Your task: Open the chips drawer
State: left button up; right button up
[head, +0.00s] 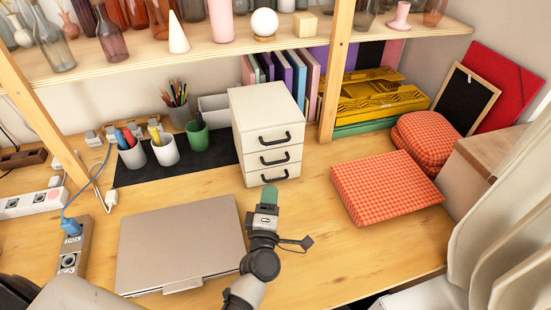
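A small white drawer unit (267,135) stands on the wooden desk, against the shelf's upright. It has three stacked drawers, each with a dark handle: top (275,138), middle (274,157) and bottom (274,176). All three look shut, and no label shows which is the chips drawer. My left gripper (269,196), with a green fingertip, is in front of and below the unit in the picture, near the bottom drawer. Its fingers overlap from this angle, so I cannot tell whether it is open. No contact with a handle is visible. My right gripper is not in view.
A closed laptop (180,245) lies left of my arm. Pen cups (163,150) stand on a dark mat. Red checked cushions (385,188) lie to the right. A shelf board (200,48) with glass bottles crosses above. Desk space right of my gripper is clear.

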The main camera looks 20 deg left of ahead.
aim_at(274, 166)
pick_arm(q)
jog(key=x, duration=0.4)
jog(key=p+x, duration=0.1)
jog(key=x, duration=0.4)
jog(key=shift+w+r, duration=0.15)
jog(key=shift+r, duration=0.1)
jog(key=shift+w, duration=0.15)
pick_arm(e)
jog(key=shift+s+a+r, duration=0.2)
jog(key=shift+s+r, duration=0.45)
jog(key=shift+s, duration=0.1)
pick_arm(q)
grip_shut()
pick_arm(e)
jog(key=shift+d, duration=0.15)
